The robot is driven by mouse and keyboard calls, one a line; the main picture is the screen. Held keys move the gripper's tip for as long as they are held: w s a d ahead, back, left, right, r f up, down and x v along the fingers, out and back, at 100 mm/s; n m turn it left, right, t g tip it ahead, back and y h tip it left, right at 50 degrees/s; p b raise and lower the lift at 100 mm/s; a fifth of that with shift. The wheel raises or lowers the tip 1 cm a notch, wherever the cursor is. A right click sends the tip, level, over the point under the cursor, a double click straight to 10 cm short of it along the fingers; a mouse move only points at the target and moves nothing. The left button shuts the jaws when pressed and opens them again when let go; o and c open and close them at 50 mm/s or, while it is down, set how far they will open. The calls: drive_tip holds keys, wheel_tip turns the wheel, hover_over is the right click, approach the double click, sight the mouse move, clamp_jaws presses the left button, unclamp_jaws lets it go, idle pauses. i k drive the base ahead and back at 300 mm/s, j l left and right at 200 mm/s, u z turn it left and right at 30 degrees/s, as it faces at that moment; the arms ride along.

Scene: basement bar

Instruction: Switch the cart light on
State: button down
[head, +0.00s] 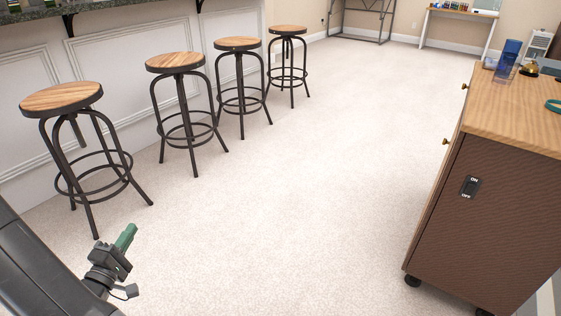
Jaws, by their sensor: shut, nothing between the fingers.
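The cart (452,225) stands at the right, with dark brown sides, a light wooden top and black casters. A black rocker switch (470,187) is on its side panel facing me, with ON printed above and OFF below. It is too small to tell which end is pressed in. I cannot make out a lamp on the cart. My gripper (127,237) is at the lower left, its green fingers shut and empty. It is far to the left of the cart and touches nothing.
Several bar stools (176,62) with wooden seats line the white bar front at the left; the nearest stool (62,99) is close to my gripper. Carpet (300,190) between stools and cart is clear. A blue item (507,58) and other small things stand on the cart top.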

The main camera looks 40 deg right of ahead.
sight(471, 187)
drive_tip(key=k+l+z, duration=0.2)
drive_tip(key=k+l, duration=0.2)
drive_tip(key=l, duration=0.25)
drive_tip(key=k+l+z, duration=0.1)
drive_tip(key=l, duration=0.2)
drive_tip(key=k+l+z, duration=0.1)
drive_tip(key=l, duration=0.25)
drive_tip(key=k+l+z, duration=0.1)
drive_tip(key=k+l, duration=0.15)
drive_tip(key=k+l+z, duration=0.1)
drive_tip(key=l, duration=0.4)
drive_tip(key=k+l+z, duration=0.1)
drive_tip(key=l, duration=0.25)
drive_tip(key=k+l+z, duration=0.1)
drive_tip(key=l, duration=0.3)
drive_tip(key=k, duration=0.1)
